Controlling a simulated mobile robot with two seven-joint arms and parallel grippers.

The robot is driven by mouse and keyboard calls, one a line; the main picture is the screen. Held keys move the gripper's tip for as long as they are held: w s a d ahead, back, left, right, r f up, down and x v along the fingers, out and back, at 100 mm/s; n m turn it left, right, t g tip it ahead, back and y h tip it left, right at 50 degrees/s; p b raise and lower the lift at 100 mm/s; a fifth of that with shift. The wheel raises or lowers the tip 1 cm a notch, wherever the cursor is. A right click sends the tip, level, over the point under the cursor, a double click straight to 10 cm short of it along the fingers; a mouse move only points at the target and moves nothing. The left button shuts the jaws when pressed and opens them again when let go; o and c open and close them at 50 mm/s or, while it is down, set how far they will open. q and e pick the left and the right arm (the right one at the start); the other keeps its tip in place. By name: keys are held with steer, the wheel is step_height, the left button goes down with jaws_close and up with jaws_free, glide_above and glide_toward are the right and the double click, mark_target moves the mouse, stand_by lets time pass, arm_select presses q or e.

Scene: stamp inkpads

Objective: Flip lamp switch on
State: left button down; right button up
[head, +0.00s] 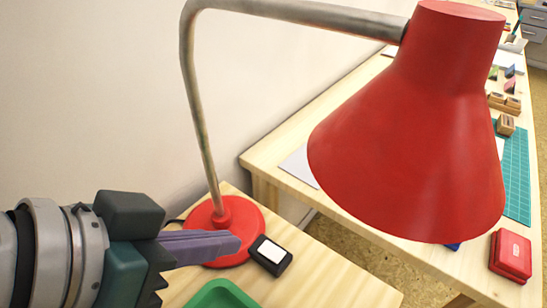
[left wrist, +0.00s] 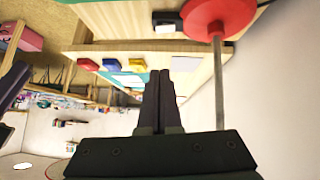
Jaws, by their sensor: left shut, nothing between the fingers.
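A red desk lamp (head: 415,140) with a grey bent arm stands on a round red base (head: 250,220) on the small wooden table. A black switch box (head: 270,255) with a white rocker lies beside the base. The switch box also shows at the top of the left wrist view (left wrist: 167,27), next to the red base (left wrist: 222,14). My left gripper (head: 238,243) is shut and empty. In the head view its fingertips appear just left of the switch box and overlap the base. In the left wrist view the fingers (left wrist: 160,75) are together, apart from the switch box.
A green tray (head: 203,306) sits at the near edge of the small table. A red inkpad tin (head: 511,252), a teal mat (head: 517,185) and wooden stamps (head: 505,125) are on the long table. The lamp's shade hangs over the right. Bare wood lies right of the switch box.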

arm_select(q)
steer(key=b, duration=0.4)
glide_above(262, 261)
steer(key=d, duration=0.1)
step_height(262, 261, down, 7)
steer(key=shift+s+f, duration=0.1)
steer(key=shift+s, duration=0.05)
step_height(262, 261, down, 2)
steer(key=shift+s+f, duration=0.15)
steer(key=shift+f, duration=0.05)
steer(key=shift+f+b, duration=0.35)
steer(key=shift+f, duration=0.25)
steer(key=shift+s+d, duration=0.1)
steer(key=shift+f, duration=0.25)
steer(key=shift+w+a+r+p, duration=0.3)
steer(key=shift+w+a, duration=0.15)
steer(key=shift+a, duration=0.15)
